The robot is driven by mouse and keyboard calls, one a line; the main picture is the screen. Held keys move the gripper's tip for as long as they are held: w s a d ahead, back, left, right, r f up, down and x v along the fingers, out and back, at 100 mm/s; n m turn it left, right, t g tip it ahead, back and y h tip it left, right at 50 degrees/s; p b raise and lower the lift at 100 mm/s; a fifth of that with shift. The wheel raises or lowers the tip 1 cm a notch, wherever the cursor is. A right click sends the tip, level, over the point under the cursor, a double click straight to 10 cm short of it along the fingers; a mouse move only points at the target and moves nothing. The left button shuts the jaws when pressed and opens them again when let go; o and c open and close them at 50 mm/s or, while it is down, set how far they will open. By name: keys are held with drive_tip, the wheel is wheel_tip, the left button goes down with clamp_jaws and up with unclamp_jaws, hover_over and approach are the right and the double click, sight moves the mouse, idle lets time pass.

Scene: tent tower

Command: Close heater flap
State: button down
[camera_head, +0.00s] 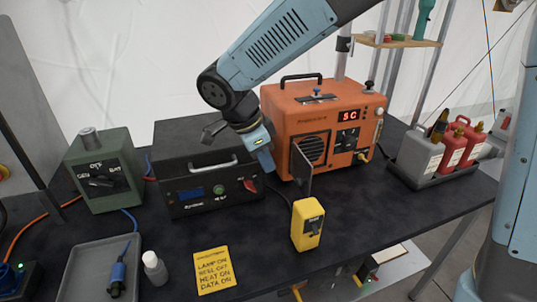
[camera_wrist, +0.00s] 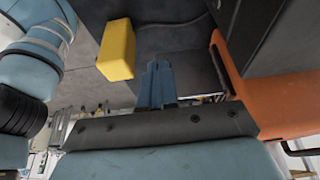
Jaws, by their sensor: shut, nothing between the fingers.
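The orange heater (camera_head: 338,118) stands on the dark table, with a grille and a lit display on its front. Its dark flap (camera_head: 301,166) stands out from the left of the front, open, with the grille uncovered. My gripper (camera_head: 267,166) reaches down just left of the flap, apart from it as far as I can tell. In the wrist view the fingers (camera_wrist: 158,85) are together and empty, and the heater (camera_wrist: 280,100) is at the right. I cannot surely tell the flap from other dark surfaces there.
A yellow switch box (camera_head: 307,224) stands in front of the heater; it also shows in the wrist view (camera_wrist: 116,50). A black unit (camera_head: 200,165) is close left of my gripper. A bottle crate (camera_head: 407,172) stands at the right. The table's right front is clear.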

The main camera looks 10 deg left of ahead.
drive_tip(key=w+d+f, duration=0.3)
drive_tip(key=d+f, duration=0.2)
drive_tip(key=f, duration=0.1)
drive_tip(key=shift+d, duration=0.15)
drive_tip(key=shift+w, duration=0.1)
